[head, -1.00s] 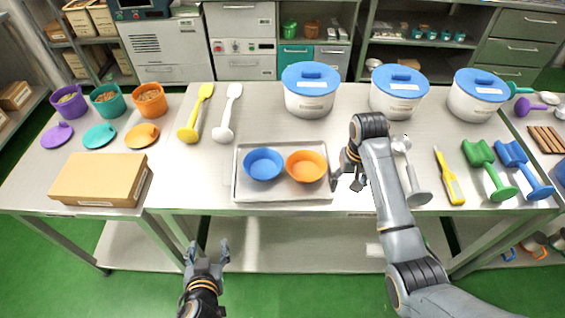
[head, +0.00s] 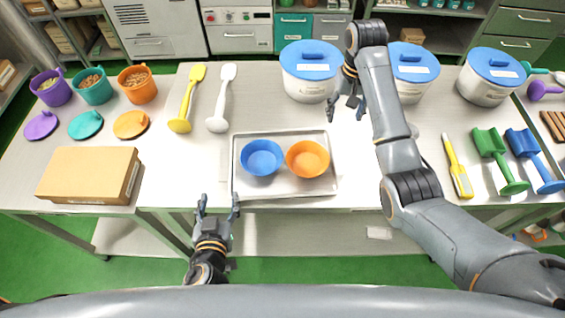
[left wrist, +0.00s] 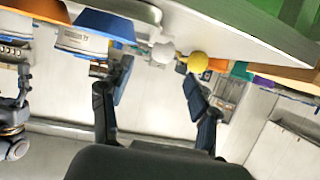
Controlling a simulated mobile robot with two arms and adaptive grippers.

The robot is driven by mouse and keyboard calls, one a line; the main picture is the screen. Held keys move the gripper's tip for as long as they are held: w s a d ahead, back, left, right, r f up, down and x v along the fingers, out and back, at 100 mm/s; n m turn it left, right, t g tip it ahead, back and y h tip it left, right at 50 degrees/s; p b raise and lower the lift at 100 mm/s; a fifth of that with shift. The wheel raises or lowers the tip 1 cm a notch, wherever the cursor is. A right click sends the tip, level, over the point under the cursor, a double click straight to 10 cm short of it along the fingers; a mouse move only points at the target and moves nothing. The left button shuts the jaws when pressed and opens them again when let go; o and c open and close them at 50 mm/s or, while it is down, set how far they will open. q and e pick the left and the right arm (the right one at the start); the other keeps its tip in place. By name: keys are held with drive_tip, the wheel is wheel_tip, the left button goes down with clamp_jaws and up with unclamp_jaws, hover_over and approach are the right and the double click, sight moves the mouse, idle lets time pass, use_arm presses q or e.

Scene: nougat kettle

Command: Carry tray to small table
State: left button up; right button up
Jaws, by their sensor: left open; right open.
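The metal tray (head: 285,192) lies on the long table in the head view, near its front edge. It holds a blue bowl (head: 262,157) and an orange bowl (head: 308,158) side by side. My left gripper (head: 217,203) is open and empty at the table's front edge, left of and in front of the tray. In the left wrist view its open fingers (left wrist: 155,100) have nothing between them. My right gripper (head: 346,106) is open above the table, behind the tray's right side and in front of the lidded tubs. I cannot tell which surface is the small table.
A cardboard box (head: 88,176) lies left of the tray. Yellow (head: 187,98) and white scoops (head: 222,98) lie behind it. Blue-lidded tubs (head: 308,72) stand at the back. A yellow tool (head: 457,167), green scoop (head: 498,160) and blue scoop (head: 533,158) lie right.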

sight(226, 163)
use_arm(q)
drive_tip(key=x, duration=1.4)
drive_tip(key=shift+f, duration=0.1)
use_arm(e)
drive_tip(key=f, duration=1.4)
drive_tip(key=shift+w, duration=0.3)
drive_tip(key=shift+r, duration=0.1)
use_arm(q)
clamp_jaws()
use_arm(e)
clamp_jaws()
